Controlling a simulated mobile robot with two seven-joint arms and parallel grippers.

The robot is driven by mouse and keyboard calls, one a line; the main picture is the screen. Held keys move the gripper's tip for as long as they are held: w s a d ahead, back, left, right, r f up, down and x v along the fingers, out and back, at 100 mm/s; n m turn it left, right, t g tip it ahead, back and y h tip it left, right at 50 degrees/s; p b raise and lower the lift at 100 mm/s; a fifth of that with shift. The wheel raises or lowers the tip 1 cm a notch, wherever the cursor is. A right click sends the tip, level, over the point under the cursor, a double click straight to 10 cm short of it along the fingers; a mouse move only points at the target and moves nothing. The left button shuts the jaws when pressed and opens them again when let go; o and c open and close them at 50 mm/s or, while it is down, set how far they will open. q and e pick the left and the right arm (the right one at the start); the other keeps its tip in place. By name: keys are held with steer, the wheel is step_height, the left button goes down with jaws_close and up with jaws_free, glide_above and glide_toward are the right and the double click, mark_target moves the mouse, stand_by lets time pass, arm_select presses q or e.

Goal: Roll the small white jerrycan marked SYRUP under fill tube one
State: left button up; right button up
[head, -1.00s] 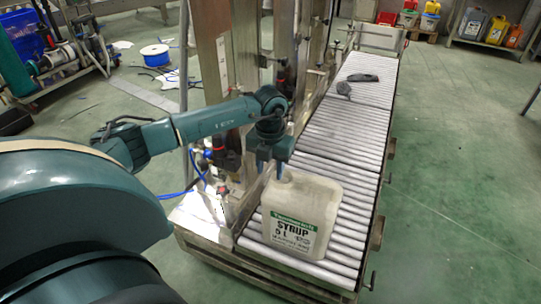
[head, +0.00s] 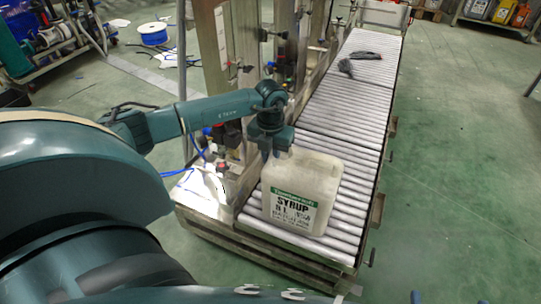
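The white jerrycan (head: 318,190) marked SYRUP, with a green label band, stands upright on the near end of the roller conveyor (head: 338,143). My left gripper (head: 271,155) points down at the top left corner of the jerrycan. Its fingers are small and partly merge with the jerrycan's edge. I cannot tell whether they touch it or are closed on anything. Fill tube one cannot be made out; the filler frame (head: 224,55) stands left of the conveyor. My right gripper is not in view.
A dark grey object (head: 367,56) lies on the rollers farther along. The rollers between it and the jerrycan are clear. Red and blue fittings stand close to the conveyor's left side. A blue cable reel (head: 153,34) stands on the floor. Green floor is open at right.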

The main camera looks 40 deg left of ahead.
arm_select(q)
jaws_close()
steer(key=o, duration=0.6)
jaws_free()
steer(key=shift+c, duration=0.2)
step_height(320, 180, up, 13)
steer(key=p, duration=0.3)
steer(key=shift+r, duration=0.15)
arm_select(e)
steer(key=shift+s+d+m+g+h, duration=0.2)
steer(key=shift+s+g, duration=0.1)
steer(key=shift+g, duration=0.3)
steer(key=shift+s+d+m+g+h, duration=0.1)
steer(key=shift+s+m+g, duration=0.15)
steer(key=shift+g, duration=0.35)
